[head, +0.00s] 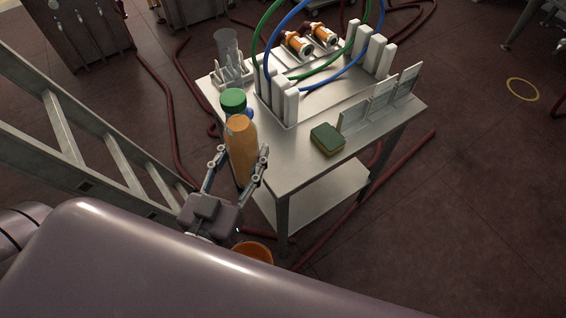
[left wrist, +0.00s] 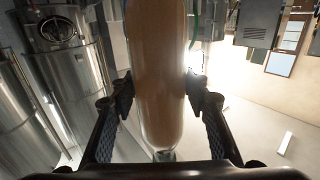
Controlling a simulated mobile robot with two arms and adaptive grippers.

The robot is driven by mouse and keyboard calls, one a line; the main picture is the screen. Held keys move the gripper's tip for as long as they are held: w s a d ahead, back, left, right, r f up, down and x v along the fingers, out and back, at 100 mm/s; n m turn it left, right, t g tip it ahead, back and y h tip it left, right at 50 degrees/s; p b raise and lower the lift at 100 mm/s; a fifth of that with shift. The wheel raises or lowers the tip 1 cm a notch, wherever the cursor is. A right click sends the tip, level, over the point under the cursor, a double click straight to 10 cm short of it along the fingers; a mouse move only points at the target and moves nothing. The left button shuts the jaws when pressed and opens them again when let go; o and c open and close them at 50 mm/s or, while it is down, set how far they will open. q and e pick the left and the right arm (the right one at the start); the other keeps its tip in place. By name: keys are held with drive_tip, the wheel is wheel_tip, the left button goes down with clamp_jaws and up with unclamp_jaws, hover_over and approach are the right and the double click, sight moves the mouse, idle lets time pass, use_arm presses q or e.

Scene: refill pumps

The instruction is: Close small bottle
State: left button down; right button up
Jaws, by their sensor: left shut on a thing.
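My left gripper (head: 243,151) has its two fingers on either side of a tall bottle (head: 241,148) with orange-brown contents. It is shut on this bottle, which stands roughly upright at the table's near left corner. In the left wrist view the bottle (left wrist: 157,70) runs between the fingers, its narrow end near the palm; its other end is out of frame. A green round cap (head: 233,98) with a blue part below it shows just behind the bottle; what it sits on is mostly hidden. My right gripper is not in view.
The metal table (head: 290,165) carries a green-yellow sponge (head: 327,139), white upright blocks (head: 284,101), green and blue hoses, two orange pumps (head: 298,43) and a clear cup (head: 227,44). A ladder (head: 105,150) stands left. An orange bucket (head: 253,252) is below.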

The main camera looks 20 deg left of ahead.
use_arm(q)
drive_tip(key=shift+w+r, duration=0.25)
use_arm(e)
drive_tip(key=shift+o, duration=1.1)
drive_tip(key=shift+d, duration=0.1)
use_arm(q)
drive_tip(key=w+d+r, duration=0.2)
drive_tip(key=w+r, duration=0.1)
drive_tip(key=w, duration=0.3)
drive_tip(key=w+d+r+h+b, duration=0.1)
drive_tip(key=w+d+r, duration=0.1)
drive_tip(key=w+r, duration=0.2)
drive_tip(key=shift+w+m, duration=0.4)
drive_tip(key=shift+w, duration=1.35)
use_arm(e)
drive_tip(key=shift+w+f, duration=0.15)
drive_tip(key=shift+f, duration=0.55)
use_arm(q)
wheel_tip(320, 180, down, 16)
drive_tip(key=b, duration=0.5)
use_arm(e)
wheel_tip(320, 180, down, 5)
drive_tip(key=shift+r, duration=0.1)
use_arm(q)
drive_tip(key=shift+r, duration=0.15)
